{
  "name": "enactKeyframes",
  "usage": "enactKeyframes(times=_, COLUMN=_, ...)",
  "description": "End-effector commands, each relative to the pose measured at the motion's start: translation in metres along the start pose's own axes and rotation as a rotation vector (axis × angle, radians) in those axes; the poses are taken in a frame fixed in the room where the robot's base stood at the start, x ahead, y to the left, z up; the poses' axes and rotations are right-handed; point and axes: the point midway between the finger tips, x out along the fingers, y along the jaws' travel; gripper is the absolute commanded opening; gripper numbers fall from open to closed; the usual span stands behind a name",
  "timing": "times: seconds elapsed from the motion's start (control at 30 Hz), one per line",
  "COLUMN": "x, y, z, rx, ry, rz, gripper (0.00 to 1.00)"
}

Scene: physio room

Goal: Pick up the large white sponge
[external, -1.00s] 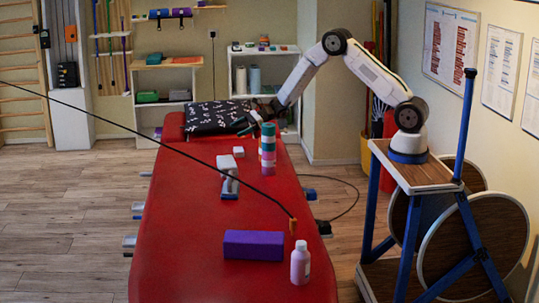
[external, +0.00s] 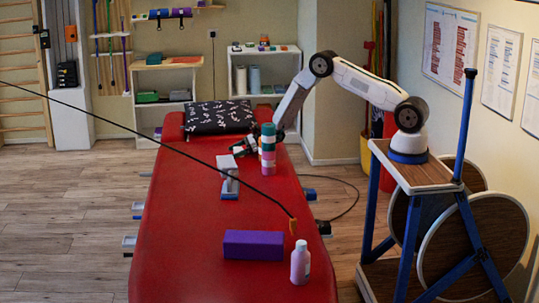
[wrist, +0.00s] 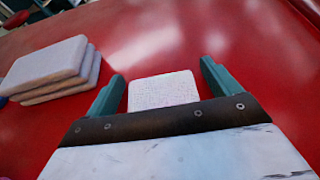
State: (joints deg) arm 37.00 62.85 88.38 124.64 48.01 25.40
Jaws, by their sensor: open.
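A white speckled block (wrist: 163,88), which looks like the large white sponge, lies on the red table. In the wrist view it sits between and just beyond the two green fingers of my gripper (wrist: 165,85). The fingers are open, with a gap on each side of the block. The block's near end is hidden behind the gripper's front edge.
Coloured rolls (external: 268,150) stand stacked beside my gripper. A pale layered stack (wrist: 50,70) lies left of the fingers. A white and blue item (external: 229,182), a purple block (external: 253,245) and a white bottle (external: 300,262) lie nearer on the red table (external: 180,230). A dark patterned pillow (external: 219,117) lies behind.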

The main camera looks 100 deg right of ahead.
Motion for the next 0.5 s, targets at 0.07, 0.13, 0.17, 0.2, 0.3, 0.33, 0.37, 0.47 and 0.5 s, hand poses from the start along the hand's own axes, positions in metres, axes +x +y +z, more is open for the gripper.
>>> enactKeyframes(times=0.07, x=0.0031, y=-0.0001, z=-0.0002, rx=0.001, ry=0.0, rz=0.0, gripper=0.89)
enactKeyframes(times=0.13, x=0.0035, y=-0.0003, z=0.0, rx=0.001, ry=0.0, rz=-0.001, gripper=0.89)
enactKeyframes(times=0.17, x=0.0033, y=-0.0003, z=0.0, rx=0.001, ry=0.0, rz=-0.001, gripper=0.89)
enactKeyframes(times=0.2, x=0.0033, y=-0.0003, z=0.0001, rx=0.001, ry=0.0, rz=-0.001, gripper=0.89)
enactKeyframes(times=0.3, x=0.0032, y=-0.0002, z=0.0002, rx=0.0, ry=0.0, rz=0.0, gripper=0.78)
enactKeyframes(times=0.33, x=0.0031, y=-0.0003, z=0.0002, rx=0.0, ry=0.0, rz=0.0, gripper=0.7)
enactKeyframes(times=0.37, x=0.0031, y=-0.0002, z=0.0002, rx=0.0, ry=0.0, rz=0.0, gripper=0.61)
enactKeyframes(times=0.47, x=0.0031, y=-0.0002, z=0.0002, rx=0.0, ry=0.0, rz=0.0, gripper=0.42)
enactKeyframes(times=0.5, x=0.0031, y=-0.0002, z=0.0002, rx=0.0, ry=0.0, rz=0.0, gripper=0.42)
